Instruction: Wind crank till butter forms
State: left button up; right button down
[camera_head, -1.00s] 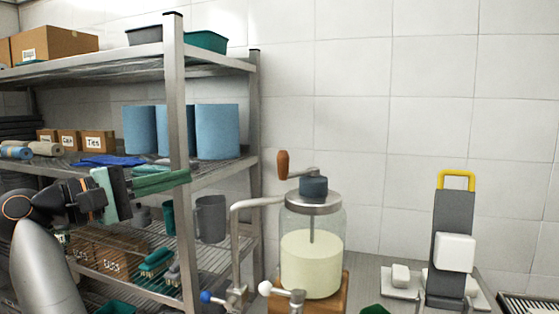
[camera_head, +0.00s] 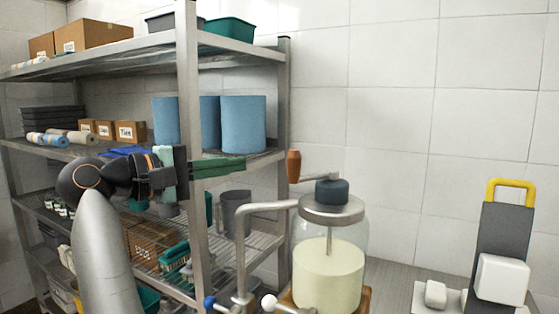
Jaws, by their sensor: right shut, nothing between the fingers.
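The churn is a glass jar (camera_head: 328,277) holding pale yellow cream, with a metal lid (camera_head: 332,210) and a dark blue hub (camera_head: 332,191) on top. Its crank has an upright brown wooden handle (camera_head: 293,166) on the left of the hub. A thin rod shows down inside the jar. The jar's bottom is cut by the frame edge.
A metal shelf rack (camera_head: 188,190) with blue rolls (camera_head: 244,124), boxes and baskets fills the left; its front post is behind my gripper. A bent metal pipe (camera_head: 242,250) stands left of the jar. A grey stand with a yellow handle (camera_head: 511,186) is at right.

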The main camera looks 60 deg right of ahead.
jog(key=p+x, duration=0.1)
jog(key=x, duration=0.6)
jog(key=shift+s+d+r+p, duration=0.1)
jog(key=shift+s+d+p, duration=0.05)
jog(key=shift+d+p, duration=0.2)
jog(key=shift+s+d, duration=0.2)
jog(key=shift+s, duration=0.05)
jog(key=shift+s+a+p, duration=0.3)
jog(key=shift+s+a, duration=0.25)
jog(key=shift+s, duration=0.15)
jog(key=shift+s+a+p, duration=0.3)
jog(key=shift+s+a, duration=0.2)
jog(key=shift+s, duration=0.25)
